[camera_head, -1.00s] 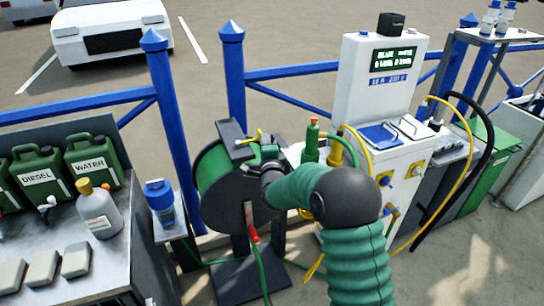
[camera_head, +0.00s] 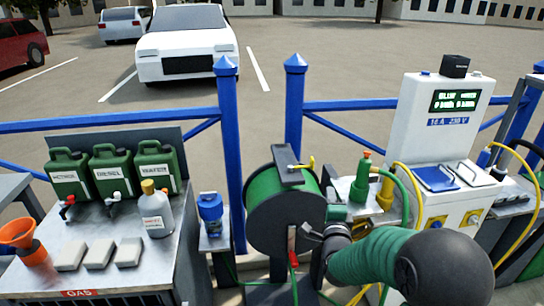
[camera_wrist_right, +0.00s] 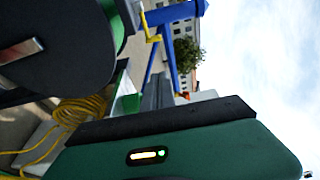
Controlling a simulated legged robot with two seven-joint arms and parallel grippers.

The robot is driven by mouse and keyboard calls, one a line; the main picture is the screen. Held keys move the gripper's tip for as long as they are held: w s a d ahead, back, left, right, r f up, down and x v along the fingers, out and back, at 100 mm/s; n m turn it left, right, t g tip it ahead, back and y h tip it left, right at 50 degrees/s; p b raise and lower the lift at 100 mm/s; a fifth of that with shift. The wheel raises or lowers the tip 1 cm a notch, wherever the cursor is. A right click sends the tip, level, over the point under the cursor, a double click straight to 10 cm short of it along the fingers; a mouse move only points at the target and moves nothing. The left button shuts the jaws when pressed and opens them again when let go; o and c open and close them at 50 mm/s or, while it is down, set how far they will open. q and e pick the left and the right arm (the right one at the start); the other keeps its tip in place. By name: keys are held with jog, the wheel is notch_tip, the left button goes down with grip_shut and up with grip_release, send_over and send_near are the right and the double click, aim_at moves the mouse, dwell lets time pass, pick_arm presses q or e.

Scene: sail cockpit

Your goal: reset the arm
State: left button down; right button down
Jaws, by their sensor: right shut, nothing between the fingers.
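My right arm (camera_head: 375,255), in a green sleeve, comes in from the lower right of the head view. Its right gripper (camera_head: 312,232) is shut and empty, close in front of the right side of the dark hose reel (camera_head: 280,220). I cannot tell whether it touches the reel. The reel's dark disc also shows at the upper left of the wrist view (camera_wrist_right: 60,70). My left gripper is not in view.
Left stands a bench with green cans (camera_head: 112,172), a grey bottle (camera_head: 156,208), an orange funnel (camera_head: 22,238) and grey blocks. A blue-capped container (camera_head: 210,212) stands beside it. Right is a white power pedestal (camera_head: 435,130) with yellow cables. Blue railings (camera_head: 230,150) run behind.

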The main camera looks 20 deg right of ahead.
jog(key=s+a+f+n+g+y, duration=0.25)
jog(key=a+f+n+y, duration=0.25)
jog(key=a+f+n, duration=0.35)
jog(key=s+a+f+n+g+y, duration=0.2)
jog(key=s+a+f+n+g, duration=0.4)
jog(key=s, duration=0.4)
jog(key=s+a+f+n+g+y, duration=0.1)
jog(key=s+a+f+n+g, duration=0.4)
jog(key=s+n, duration=0.4)
jog(key=p+v, duration=1.7)
jog(key=v, duration=0.1)
jog(key=shift+a+r+p, duration=0.3)
jog(key=shift+a+p, duration=0.1)
jog(key=shift+w, duration=0.2)
